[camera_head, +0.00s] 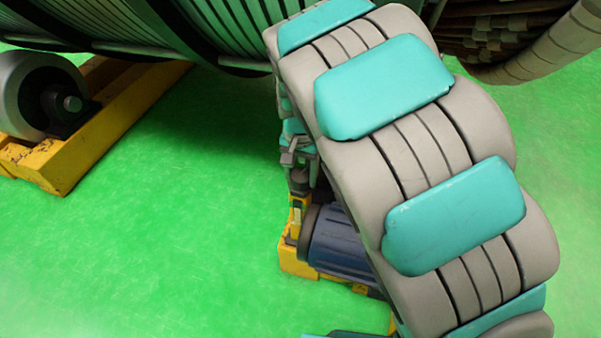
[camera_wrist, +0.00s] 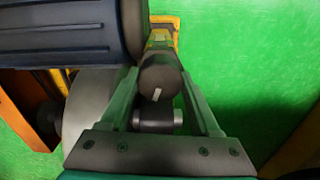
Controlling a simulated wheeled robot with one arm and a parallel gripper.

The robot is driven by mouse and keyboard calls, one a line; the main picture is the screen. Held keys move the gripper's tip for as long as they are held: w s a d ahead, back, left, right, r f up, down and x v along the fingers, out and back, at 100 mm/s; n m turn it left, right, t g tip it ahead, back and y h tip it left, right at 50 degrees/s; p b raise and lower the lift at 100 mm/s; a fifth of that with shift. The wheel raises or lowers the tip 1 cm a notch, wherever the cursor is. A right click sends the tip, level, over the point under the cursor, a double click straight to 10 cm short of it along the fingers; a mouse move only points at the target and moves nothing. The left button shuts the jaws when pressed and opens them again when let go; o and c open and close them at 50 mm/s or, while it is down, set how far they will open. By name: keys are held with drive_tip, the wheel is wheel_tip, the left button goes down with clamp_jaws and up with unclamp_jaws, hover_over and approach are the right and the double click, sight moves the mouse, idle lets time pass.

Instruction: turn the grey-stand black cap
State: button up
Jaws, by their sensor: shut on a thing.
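A dark round cap (camera_wrist: 160,77) with a short white mark on its face is in the middle of the wrist view. My gripper (camera_wrist: 158,72) is shut on it, with one finger along each side. In the head view my gripper (camera_head: 301,160) is partly hidden by my arm and points down at a small dark piece (camera_head: 299,183), which seems to be the cap. A yellow stand (camera_head: 296,257) is below it, and I cannot make out its grey part.
A blue ribbed motor (camera_head: 341,241) lies right beside the cap and also fills the top left of the wrist view (camera_wrist: 65,30). A yellow frame with a grey roller (camera_head: 40,92) stands at the left. A large ribbed drum (camera_head: 215,25) is behind. Green floor is clear at left.

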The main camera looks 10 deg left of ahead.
sight(301, 174)
idle(0.3)
drive_tip(key=o, duration=1.4)
wheel_tip(301, 174, up, 8)
drive_tip(key=shift+f, duration=0.1)
